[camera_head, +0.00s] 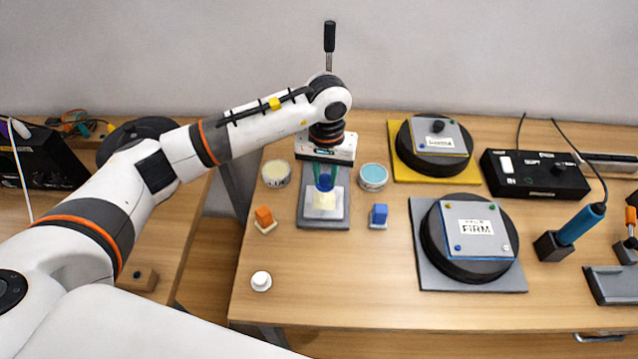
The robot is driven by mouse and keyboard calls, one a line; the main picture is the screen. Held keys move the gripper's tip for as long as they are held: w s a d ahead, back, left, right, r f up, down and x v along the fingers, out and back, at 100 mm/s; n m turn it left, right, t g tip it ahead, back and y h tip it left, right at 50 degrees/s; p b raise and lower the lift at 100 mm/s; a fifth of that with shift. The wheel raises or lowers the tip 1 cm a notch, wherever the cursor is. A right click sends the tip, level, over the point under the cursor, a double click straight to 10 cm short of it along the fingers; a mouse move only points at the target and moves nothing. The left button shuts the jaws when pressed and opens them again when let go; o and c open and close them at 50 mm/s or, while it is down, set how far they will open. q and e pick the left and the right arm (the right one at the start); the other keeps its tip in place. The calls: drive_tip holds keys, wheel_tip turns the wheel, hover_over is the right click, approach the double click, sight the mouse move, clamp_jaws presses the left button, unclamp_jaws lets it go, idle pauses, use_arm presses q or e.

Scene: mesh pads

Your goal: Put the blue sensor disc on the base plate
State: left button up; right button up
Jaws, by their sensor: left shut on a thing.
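My left gripper (325,176) points straight down at the middle of the table, below the bent white arm. Its greenish fingers are shut on a small blue thing, which looks like the blue sensor disc (325,183); the fingers partly hide it. It is directly over a cream block (325,201) on the grey base plate (312,221). I cannot tell whether the blue disc touches the cream block or hangs just above it. My right gripper is not in view.
An orange block (264,215) and a blue block (379,214) flank the plate. A cream tub (276,173) and light-blue tub (373,177) stand behind them. A black-handled lever (329,37) rises behind the arm. Round black pads (432,265) lie right. The front middle is clear.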

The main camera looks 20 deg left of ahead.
sight(324, 200)
use_arm(q)
wheel_tip(324, 200, down, 2)
wheel_tip(324, 200, down, 4)
drive_tip(key=shift+r+p, duration=0.1)
drive_tip(key=shift+p, duration=0.6)
drive_tip(key=shift+a+f, duration=0.1)
drive_tip(key=shift+f, duration=0.15)
drive_tip(key=o, duration=1)
drive_tip(key=shift+c, duration=0.2)
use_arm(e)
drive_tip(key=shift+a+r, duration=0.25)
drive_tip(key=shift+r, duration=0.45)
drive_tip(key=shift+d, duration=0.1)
